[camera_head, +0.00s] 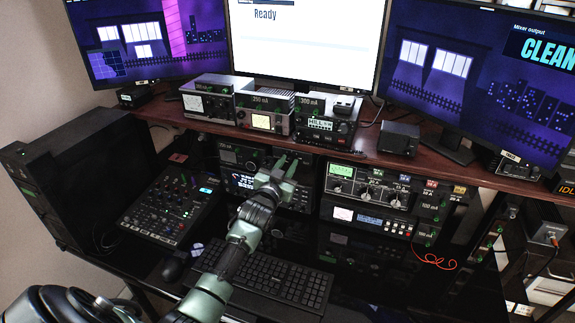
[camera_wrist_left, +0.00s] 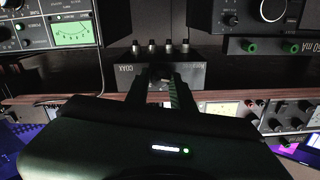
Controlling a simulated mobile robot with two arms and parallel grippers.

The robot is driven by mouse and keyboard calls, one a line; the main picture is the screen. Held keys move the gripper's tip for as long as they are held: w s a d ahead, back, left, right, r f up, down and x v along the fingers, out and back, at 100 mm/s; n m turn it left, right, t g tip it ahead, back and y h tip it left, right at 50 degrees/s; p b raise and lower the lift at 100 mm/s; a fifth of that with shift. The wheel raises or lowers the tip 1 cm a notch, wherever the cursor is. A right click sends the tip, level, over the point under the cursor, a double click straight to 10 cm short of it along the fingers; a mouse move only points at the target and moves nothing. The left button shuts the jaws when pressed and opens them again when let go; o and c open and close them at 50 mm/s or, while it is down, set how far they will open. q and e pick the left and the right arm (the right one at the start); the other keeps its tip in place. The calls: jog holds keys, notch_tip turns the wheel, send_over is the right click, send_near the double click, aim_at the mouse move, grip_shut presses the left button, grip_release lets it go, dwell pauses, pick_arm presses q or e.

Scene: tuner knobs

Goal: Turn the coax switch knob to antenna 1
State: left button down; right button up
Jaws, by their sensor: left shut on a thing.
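The coax switch (camera_wrist_left: 120,77) is a small dark box in the middle of the left wrist view, where its lettering appears upside down. Several small metal connectors line one edge of it. Its knob (camera_wrist_left: 160,75) sits on the face, between the fingertips of my left gripper (camera_wrist_left: 160,84). My left gripper is shut on the knob. In the head view my left gripper (camera_head: 284,168) reaches to the radio rack under the shelf and hides the switch there. The knob's pointer and the antenna marks are too small and dark to read. My right gripper is not in view.
A wooden shelf (camera_head: 372,155) with meter boxes runs above the gripper. A tuner panel (camera_head: 362,186) with several knobs stands just right of it. A keyboard (camera_head: 280,280) lies below my left arm. A mixer (camera_head: 172,205) and mouse (camera_head: 173,268) are to the left.

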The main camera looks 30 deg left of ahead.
pick_arm(q)
jog(key=m, duration=0.4)
jog(key=shift+f+m, duration=0.1)
jog(key=shift+m, duration=0.2)
jog(key=shift+m+b, duration=0.4)
jog(key=shift+m, duration=1)
jog(key=c, duration=1.2)
grip_release()
jog(key=shift+d, duration=0.1)
